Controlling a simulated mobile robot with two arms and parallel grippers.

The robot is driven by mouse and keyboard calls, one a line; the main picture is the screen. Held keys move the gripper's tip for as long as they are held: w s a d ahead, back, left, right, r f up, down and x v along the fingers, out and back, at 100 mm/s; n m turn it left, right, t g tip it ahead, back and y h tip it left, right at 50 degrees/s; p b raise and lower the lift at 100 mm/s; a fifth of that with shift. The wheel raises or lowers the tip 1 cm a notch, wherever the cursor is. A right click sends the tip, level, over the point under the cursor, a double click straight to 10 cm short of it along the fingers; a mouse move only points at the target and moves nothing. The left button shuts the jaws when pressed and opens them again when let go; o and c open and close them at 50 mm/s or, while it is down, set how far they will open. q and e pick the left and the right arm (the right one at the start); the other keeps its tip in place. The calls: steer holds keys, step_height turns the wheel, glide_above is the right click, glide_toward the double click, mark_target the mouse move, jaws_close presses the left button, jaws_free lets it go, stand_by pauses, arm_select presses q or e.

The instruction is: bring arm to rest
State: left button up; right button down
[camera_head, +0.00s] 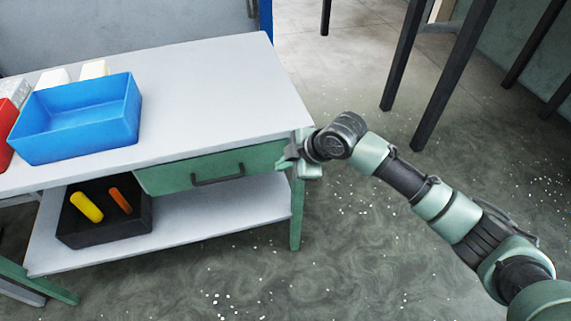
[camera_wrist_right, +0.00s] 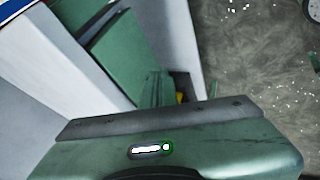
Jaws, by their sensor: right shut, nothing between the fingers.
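My right arm comes in from the lower right in the head view. Its gripper (camera_head: 289,157) is shut and empty, close to the front right corner of the workbench, beside the green drawer (camera_head: 215,168). I cannot tell whether it touches the bench. In the right wrist view my gripper's green housing fills the bottom, and its fingers are mostly hidden. The green drawer or bench frame (camera_wrist_right: 122,55) shows just beyond it. My left gripper is not in view.
The grey-topped workbench (camera_head: 215,95) holds a blue bin (camera_head: 80,140) and a red bin (camera_head: 5,150) at left. A black bin (camera_head: 105,228) with a yellow and an orange item stands on the lower shelf (camera_head: 225,215). Dark table legs (camera_head: 450,75) stand at upper right. Floor between is clear.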

steer(key=s+d+f+m+t+h, duration=0.1)
steer(key=d+f+m, duration=0.4)
steer(key=f, duration=0.7)
steer(key=d+f+m+h, duration=0.1)
steer(key=d+f+m, duration=0.45)
steer(key=f, duration=0.65)
steer(key=s+d+f+m+h, duration=0.1)
steer(key=s+d+f+m, duration=0.1)
steer(key=s+d+f, duration=0.45)
steer(key=s+d+f+m+g+h, duration=0.2)
steer(key=s+d+f+m, duration=0.15)
steer(key=s+f, duration=1.15)
steer(key=s+d+f+g, duration=0.1)
steer(key=s+f, duration=0.1)
steer(key=s, duration=1.1)
steer(key=s+d+f+m+g+h, duration=0.1)
steer(key=s+d+f, duration=0.1)
steer(key=s, duration=1.1)
steer(key=shift+d+f+m, duration=0.15)
steer(key=shift+f+m, duration=0.15)
steer(key=shift+f, duration=0.45)
